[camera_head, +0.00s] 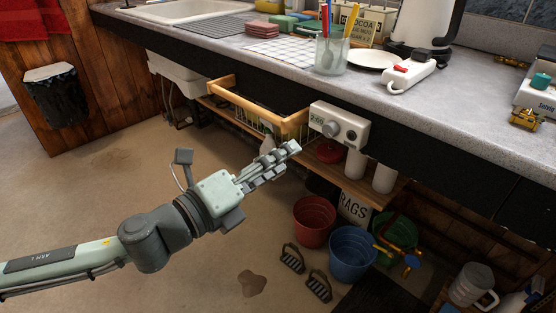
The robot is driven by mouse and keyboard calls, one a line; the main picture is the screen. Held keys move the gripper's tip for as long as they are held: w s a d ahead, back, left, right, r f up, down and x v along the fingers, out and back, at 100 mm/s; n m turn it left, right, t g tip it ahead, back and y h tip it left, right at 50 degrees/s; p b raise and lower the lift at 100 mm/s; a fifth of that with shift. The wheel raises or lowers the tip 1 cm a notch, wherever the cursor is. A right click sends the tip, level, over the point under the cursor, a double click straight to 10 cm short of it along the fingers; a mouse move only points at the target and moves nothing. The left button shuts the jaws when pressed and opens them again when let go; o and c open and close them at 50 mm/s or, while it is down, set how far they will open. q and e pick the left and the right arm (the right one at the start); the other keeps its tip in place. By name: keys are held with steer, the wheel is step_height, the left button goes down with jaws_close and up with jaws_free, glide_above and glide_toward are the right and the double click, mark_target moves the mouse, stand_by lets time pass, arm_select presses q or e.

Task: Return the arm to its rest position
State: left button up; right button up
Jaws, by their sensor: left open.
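My left arm comes in from the left edge, low over the floor, and reaches up and to the right. Its gripper (284,156) is open, with nothing seen between its fingers. The fingertips show just in front of the shelf under the counter, below the open wooden drawer basket (285,125) and left of the white control box with a dial (339,127). I cannot tell from this one view whether the fingers touch anything. My right gripper is not in view.
The counter (480,115) overhangs the shelf and holds a glass of utensils (331,56), a plate (374,60) and a power strip (411,72). Red (314,221) and blue (352,252) buckets and sandals (318,285) stand on the floor. Floor at left is clear.

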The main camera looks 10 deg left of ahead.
arm_select(q)
steer(key=w+a+f+n+y, duration=0.45)
steer(key=f+n, duration=0.25)
steer(key=f, duration=0.2)
steer(key=w+a+f+n+y, duration=0.35)
steer(key=a+f+n, duration=0.25)
steer(key=f, duration=0.2)
steer(key=s+a+f+n+g+y, duration=0.1)
steer(key=s+a+f+n+g, duration=0.15)
steer(key=f, duration=0.35)
steer(key=s+a+f+n+g+y, duration=0.1)
steer(key=a+f+n+y, duration=0.15)
steer(key=f, duration=0.35)
steer(key=s+a+f+n+g, duration=0.2)
steer(key=s+f+n+g, duration=0.2)
steer(key=s+f, duration=0.9)
steer(key=s+a+f+n+g, duration=0.2)
steer(key=s+f+n+g, duration=0.3)
steer(key=s+f, duration=0.7)
steer(key=shift+s+a+f+n, duration=0.4)
steer(key=shift+s+n, duration=0.4)
steer(key=shift+n, duration=0.3)
